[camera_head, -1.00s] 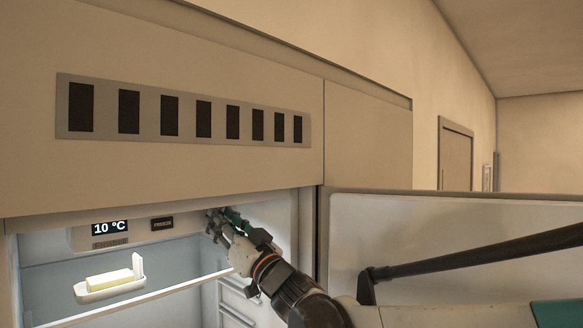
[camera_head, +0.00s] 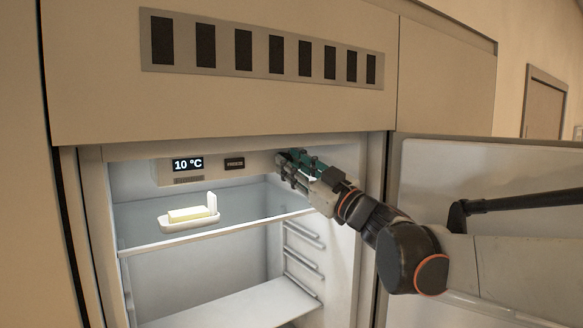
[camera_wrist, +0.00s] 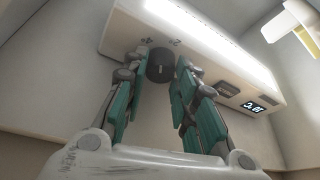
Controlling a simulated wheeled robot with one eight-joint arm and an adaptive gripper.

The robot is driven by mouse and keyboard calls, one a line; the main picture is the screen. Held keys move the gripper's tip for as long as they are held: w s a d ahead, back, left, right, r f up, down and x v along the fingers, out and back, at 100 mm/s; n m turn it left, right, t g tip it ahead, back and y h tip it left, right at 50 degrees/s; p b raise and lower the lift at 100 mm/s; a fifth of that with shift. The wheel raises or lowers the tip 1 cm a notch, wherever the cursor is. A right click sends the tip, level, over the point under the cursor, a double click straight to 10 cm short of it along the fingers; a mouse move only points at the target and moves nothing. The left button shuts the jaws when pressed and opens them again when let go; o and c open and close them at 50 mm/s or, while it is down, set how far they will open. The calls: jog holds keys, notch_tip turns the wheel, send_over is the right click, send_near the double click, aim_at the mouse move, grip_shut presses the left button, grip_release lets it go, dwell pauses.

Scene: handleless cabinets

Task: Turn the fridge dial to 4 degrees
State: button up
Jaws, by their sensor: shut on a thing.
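The fridge dial (camera_wrist: 160,64) is a dark round knob on the underside or face of the light panel, seen in the wrist view between my fingertips. My gripper (camera_wrist: 161,72) is shut on the dial, with a finger on each side. In the head view my gripper (camera_head: 285,165) reaches into the top of the open fridge and hides the dial. The temperature display (camera_head: 188,164) reads 10 °C; it also shows at the right in the wrist view (camera_wrist: 254,107).
A FREEZE button (camera_head: 234,163) sits between display and gripper. A white butter dish (camera_head: 190,222) with butter stands on the glass shelf (camera_head: 140,247) below. The open fridge door (camera_head: 480,180) is at the right, beside my arm. The lower shelf (camera_head: 235,305) looks empty.

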dwell(0.3)
jog(key=o, duration=1.1)
jog(key=shift+s, duration=0.1)
jog(key=shift+c, duration=0.2)
jog(key=v, duration=1.2)
jog(key=shift+o, duration=0.3)
